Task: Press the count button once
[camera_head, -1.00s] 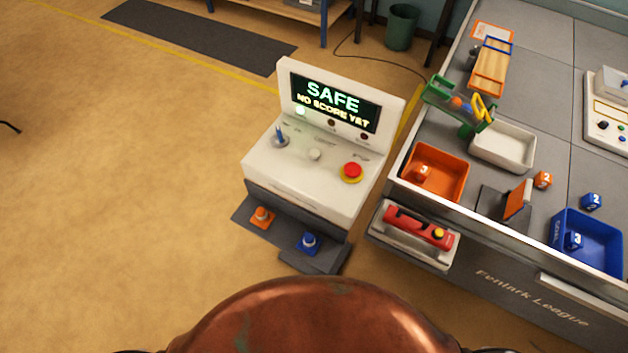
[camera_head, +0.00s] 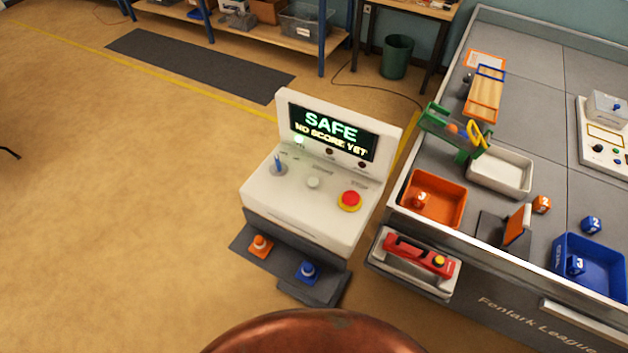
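A white control console (camera_head: 302,213) stands on the floor near the middle of the view. The small panel labels are too small to read, so I cannot confirm which is the count button. Neither gripper shows. A copper-coloured rounded surface fills the bottom edge.
An orange cone (camera_head: 260,246) and a blue cone (camera_head: 307,272) sit at the console's foot. A grey table (camera_head: 530,70) to the right bears an orange tray (camera_head: 460,208), a white tray (camera_head: 503,187) and a blue tray (camera_head: 612,285). Floor (camera_head: 110,190) to the left is clear.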

